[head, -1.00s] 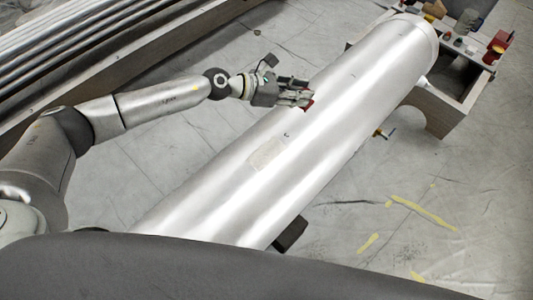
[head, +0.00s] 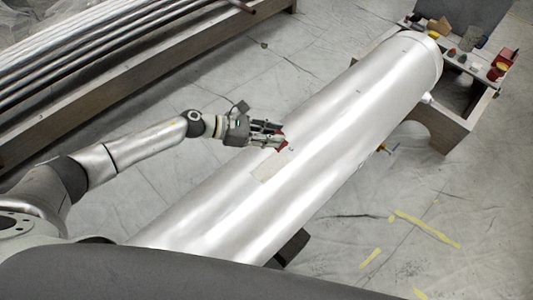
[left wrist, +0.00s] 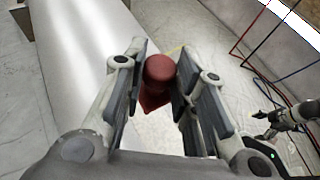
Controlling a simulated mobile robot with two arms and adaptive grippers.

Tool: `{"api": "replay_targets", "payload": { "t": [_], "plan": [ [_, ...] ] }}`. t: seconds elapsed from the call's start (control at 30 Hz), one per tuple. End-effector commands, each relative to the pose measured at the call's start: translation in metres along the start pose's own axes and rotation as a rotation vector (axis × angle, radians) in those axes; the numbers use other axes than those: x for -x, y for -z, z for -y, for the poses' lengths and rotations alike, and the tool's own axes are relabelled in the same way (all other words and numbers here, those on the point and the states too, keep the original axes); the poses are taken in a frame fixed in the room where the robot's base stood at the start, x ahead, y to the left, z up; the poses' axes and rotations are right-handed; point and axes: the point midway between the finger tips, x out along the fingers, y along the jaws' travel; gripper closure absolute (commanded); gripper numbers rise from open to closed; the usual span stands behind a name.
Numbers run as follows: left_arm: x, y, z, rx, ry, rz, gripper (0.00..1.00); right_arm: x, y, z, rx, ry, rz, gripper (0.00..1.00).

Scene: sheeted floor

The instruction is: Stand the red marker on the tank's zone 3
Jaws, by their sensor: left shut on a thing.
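The tank (head: 335,110) is a long silver cylinder lying slantwise across the head view. A pale rectangular patch (head: 269,168) lies on its upper side; I cannot read any zone number. My left gripper (head: 272,138) is over the tank, just beyond the patch. It is shut on the red marker (head: 282,146), which also shows between the fingers in the left wrist view (left wrist: 158,72). The marker has a rounded top and a wider angular base. I cannot tell whether its base touches the tank. A grey jointed part with dark claws, seemingly my right gripper (left wrist: 272,117), shows at the right.
A wooden support (head: 447,133) holds the tank's far end. Beside it a shelf carries a red container (head: 497,71) and several small items. Metal pipes (head: 110,45) lie in a long trough at upper left. Hoses (left wrist: 262,42) cross the wrist view. The sheeted floor at right is mostly clear.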

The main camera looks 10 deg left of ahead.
Motion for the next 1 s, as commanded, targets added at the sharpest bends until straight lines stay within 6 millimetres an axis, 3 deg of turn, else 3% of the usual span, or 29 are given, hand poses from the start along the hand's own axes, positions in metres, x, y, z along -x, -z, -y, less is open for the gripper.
{"api": "replay_targets", "payload": {
  "t": [0.03, 0.1, 0.37, 0.6, 1.0],
  "plan": [
    [-0.001, 0.017, 0.007, 0.004, 0.001, -0.002, 0.98, -0.008, -0.001, 0.0, 0.0, 0.0, 0.001, 0.18],
    [0.0, 0.026, 0.013, 0.004, 0.0, 0.0, 0.98, -0.011, -0.002, 0.0, 0.0, 0.0, 0.001, 0.18],
    [0.001, 0.042, 0.023, 0.0, 0.0, 0.0, 0.98, -0.016, -0.002, 0.001, 0.0, 0.0, 0.001, 0.18],
    [-0.009, 0.072, 0.028, 0.001, 0.0, 0.001, 0.98, -0.036, -0.004, 0.002, -0.001, 0.001, 0.001, 0.18],
    [-0.011, 0.078, 0.027, 0.0, 0.0, 0.001, 0.98, -0.039, -0.004, 0.004, -0.002, 0.004, 0.0, 0.18]
  ]
}}
